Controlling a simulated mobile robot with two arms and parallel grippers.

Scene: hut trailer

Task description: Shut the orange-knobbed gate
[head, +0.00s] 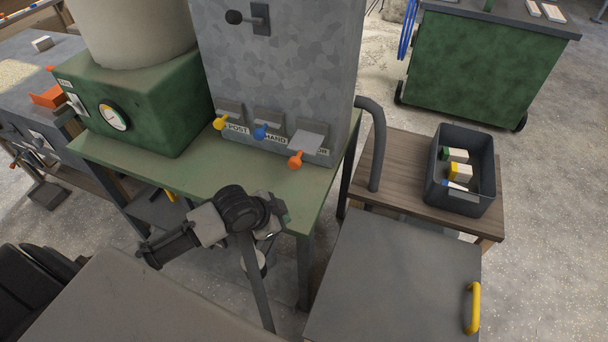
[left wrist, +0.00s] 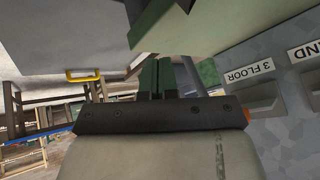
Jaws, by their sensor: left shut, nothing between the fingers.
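The orange knob (head: 295,161) sits on the lever of the rightmost of three gates on the grey metal cabinet (head: 280,60). Its pale flap (head: 308,139) juts out further than the others, over a label ending in "OR". In the left wrist view the label "3 FLOOR" (left wrist: 249,72) shows at right, and a sliver of orange (left wrist: 249,114) peeks out beside the gripper body. My left gripper (head: 275,212) is below and left of the orange knob, apart from it, near the green table's front edge. Its green fingers (left wrist: 157,78) are together and empty. My right gripper is out of view.
Yellow (head: 220,123) and blue (head: 261,132) knobs are left of the orange one. A grey pipe (head: 376,150) curves down at the cabinet's right. A dark bin (head: 437,195) with blocks stands on a wooden table, behind a grey lid with a yellow handle (head: 472,308).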

